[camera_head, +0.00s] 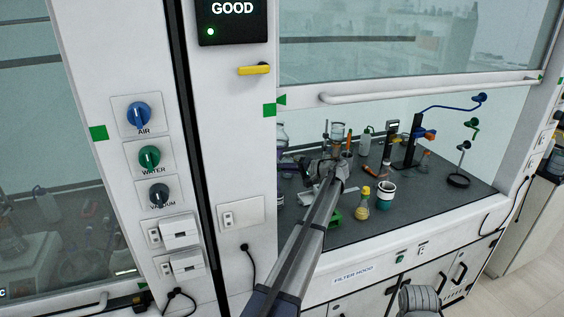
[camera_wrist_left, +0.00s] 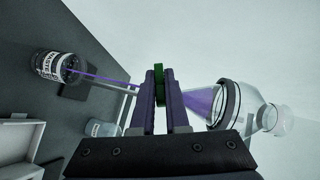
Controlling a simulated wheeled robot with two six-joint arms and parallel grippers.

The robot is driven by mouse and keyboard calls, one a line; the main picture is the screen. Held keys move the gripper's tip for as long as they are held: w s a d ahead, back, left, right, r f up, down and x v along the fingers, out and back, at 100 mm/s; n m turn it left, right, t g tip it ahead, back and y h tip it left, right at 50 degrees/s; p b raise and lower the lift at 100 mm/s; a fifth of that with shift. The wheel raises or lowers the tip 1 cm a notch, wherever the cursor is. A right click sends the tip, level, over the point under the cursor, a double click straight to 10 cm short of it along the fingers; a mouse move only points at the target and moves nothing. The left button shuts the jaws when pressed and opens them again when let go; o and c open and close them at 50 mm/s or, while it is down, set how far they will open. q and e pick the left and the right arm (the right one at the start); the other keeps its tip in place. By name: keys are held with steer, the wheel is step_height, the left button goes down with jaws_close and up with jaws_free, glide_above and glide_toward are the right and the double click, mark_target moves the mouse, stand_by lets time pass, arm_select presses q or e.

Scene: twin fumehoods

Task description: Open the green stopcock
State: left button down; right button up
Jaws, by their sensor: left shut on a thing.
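The green stopcock (camera_wrist_left: 159,86) sits between the two fingers of my left gripper (camera_wrist_left: 160,78), which is shut on it in the left wrist view. A glass funnel vessel (camera_wrist_left: 203,101) with purple liquid lies to the right of the fingers. A thin purple line runs from its stem (camera_wrist_left: 127,86) on the left to a jar labelled WASTE (camera_wrist_left: 46,66). In the head view my left gripper (camera_head: 326,170) reaches into the right-hand hood; the stopcock cannot be made out there.
The hood's dark worktop (camera_head: 405,215) holds a yellow bottle (camera_head: 362,205), a white and teal jar (camera_head: 384,196) and a stand with blue and green clamps (camera_head: 412,140). The raised sash handle (camera_head: 420,90) crosses above. AIR, WATER and VACUUM knobs (camera_head: 149,157) are on the left post.

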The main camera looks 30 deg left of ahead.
arm_select(q)
steer(key=n+t+h+p, duration=0.1)
steer(key=h+p, duration=0.1)
steer(key=p, duration=0.1)
steer(key=n+t+h+p, duration=0.1)
steer(key=n+h+p, duration=0.1)
steer(key=p, duration=0.1)
steer(key=shift+s+r+p, duration=0.2)
steer(key=shift+p, duration=0.1)
steer(key=shift+f+n+t+h+p, duration=0.1)
steer(key=shift+n+t+h+p, duration=0.6)
steer(key=shift+t+h+p, duration=0.1)
steer(key=shift+w+f+n+t+h+p, duration=0.1)
steer(key=shift+n+t+h+p, duration=0.4)
steer(key=shift+t+h, duration=0.2)
steer(key=c, duration=0.9)
jaws_free()
steer(key=shift+d, duration=0.1)
